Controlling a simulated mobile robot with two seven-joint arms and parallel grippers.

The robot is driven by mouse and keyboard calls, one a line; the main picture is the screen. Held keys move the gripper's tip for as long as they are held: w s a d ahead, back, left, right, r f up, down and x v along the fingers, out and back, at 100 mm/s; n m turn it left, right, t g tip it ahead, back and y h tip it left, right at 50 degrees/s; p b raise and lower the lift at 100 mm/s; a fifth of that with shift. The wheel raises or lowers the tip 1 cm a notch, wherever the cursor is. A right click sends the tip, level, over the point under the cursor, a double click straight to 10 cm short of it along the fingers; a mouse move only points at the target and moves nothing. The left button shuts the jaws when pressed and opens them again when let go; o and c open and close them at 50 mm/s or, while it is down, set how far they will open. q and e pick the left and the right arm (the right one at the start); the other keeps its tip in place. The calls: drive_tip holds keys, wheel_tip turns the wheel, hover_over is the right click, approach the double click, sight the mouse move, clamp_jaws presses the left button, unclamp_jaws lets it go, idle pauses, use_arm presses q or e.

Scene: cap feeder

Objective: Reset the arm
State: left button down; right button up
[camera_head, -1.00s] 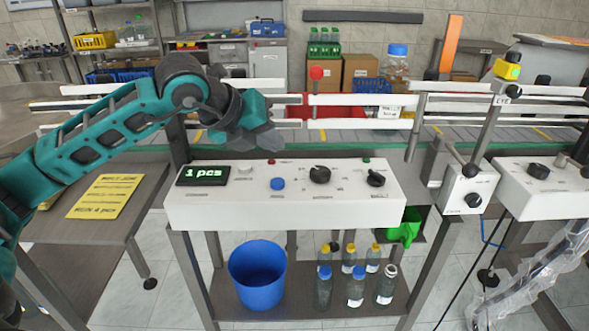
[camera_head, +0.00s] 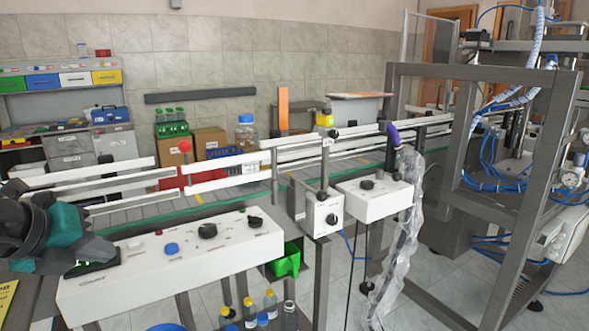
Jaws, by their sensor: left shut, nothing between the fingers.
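My left gripper (camera_head: 97,254) is at the lower left edge in the head view, on a teal and dark grey arm. Its fingers are shut with nothing held. It is in front of the left end of the white control box (camera_head: 165,283) and partly hides the small display there. From this view I cannot tell whether it touches the box. Most of my left arm is out of view. My right gripper is not in view.
A conveyor with white rails (camera_head: 225,166) runs behind the box. A smaller control box (camera_head: 322,216) and a plastic-wrapped post (camera_head: 405,225) stand to the right. A metal frame (camera_head: 478,72) with blue hoses fills the right side.

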use_arm(q)
drive_tip(key=s+d+f+n+h, duration=0.2)
drive_tip(key=s+d+h, duration=0.1)
drive_tip(key=d+h, duration=0.4)
drive_tip(key=s+d+f+n+h, duration=0.25)
drive_tip(key=d+h, duration=0.35)
drive_tip(key=d, duration=0.4)
drive_tip(key=a+f+n+t+y+p, duration=0.2)
drive_tip(key=a+f+n+t+y, duration=0.3)
drive_tip(key=f+n+t+y, duration=0.7)
drive_tip(key=s+f+n+g+y, duration=0.1)
drive_tip(key=s+f+n+g, duration=0.9)
drive_tip(key=f, duration=0.6)
drive_tip(key=shift+s+d+n+y, duration=0.35)
drive_tip(key=shift+s+n, duration=0.3)
drive_tip(key=shift+s, duration=0.25)
